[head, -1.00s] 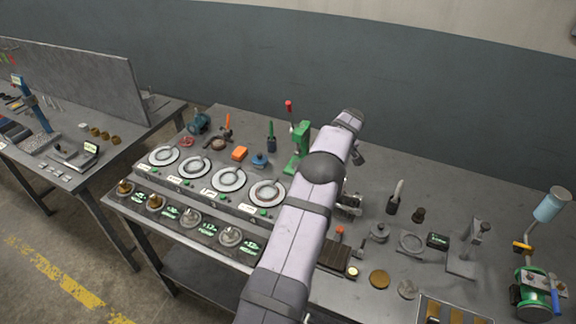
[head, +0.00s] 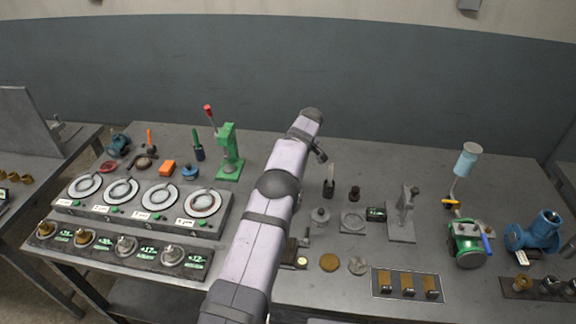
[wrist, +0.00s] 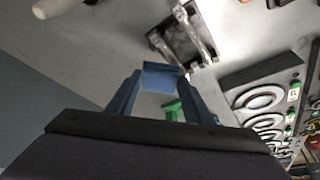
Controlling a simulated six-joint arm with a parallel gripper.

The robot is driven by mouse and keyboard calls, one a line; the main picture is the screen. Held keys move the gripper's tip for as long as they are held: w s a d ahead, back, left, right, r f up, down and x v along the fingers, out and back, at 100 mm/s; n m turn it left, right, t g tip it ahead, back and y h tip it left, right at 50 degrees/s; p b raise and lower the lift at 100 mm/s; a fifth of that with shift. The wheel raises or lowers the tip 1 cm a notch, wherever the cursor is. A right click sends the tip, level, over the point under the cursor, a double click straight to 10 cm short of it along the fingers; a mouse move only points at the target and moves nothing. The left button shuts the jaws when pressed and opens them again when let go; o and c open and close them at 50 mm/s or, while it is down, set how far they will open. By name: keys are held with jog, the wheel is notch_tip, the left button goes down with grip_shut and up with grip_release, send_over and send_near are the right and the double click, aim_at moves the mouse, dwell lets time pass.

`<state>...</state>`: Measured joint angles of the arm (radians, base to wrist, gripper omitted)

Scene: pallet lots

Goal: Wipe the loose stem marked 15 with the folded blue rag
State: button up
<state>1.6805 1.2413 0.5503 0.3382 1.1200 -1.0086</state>
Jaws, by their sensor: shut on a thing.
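My gripper (wrist: 162,84) shows in the wrist view, its two blue-grey fingers shut on a small blue folded piece, the blue rag (wrist: 163,73). The rag is held clear above the grey bench top. In the head view my arm crosses the middle of the bench and I cannot make out the gripper or rag there. Several brass and steel stems (head: 83,237) stand along the front left strip beside small green-lit displays. Three brass pieces (head: 407,283) sit in a framed tray at the front. I cannot tell which piece is marked 15.
Round dials (head: 160,198) line a raised panel at the left. A green press (head: 229,155) with a red-tipped lever stands behind it. A grey stand (head: 402,215), a green pump (head: 466,243) and a blue valve body (head: 535,233) stand at the right. The bench's back middle is largely clear.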

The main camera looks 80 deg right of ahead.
notch_tip(320, 180, down, 5)
jog(key=b, duration=0.2)
jog(key=shift+b, duration=0.3)
jog(key=shift+w+f, duration=0.55)
jog(key=shift+w, duration=0.65)
jog(key=shift+w+p, duration=0.7)
jog(key=shift+w, duration=2.6)
jog(key=shift+s+f, duration=0.15)
jog(key=shift+s, duration=0.55)
jog(key=shift+s+b, duration=0.7)
jog(key=shift+s, duration=3.1)
jog(key=shift+r+p, duration=2.4)
jog(key=shift+r, duration=1.85)
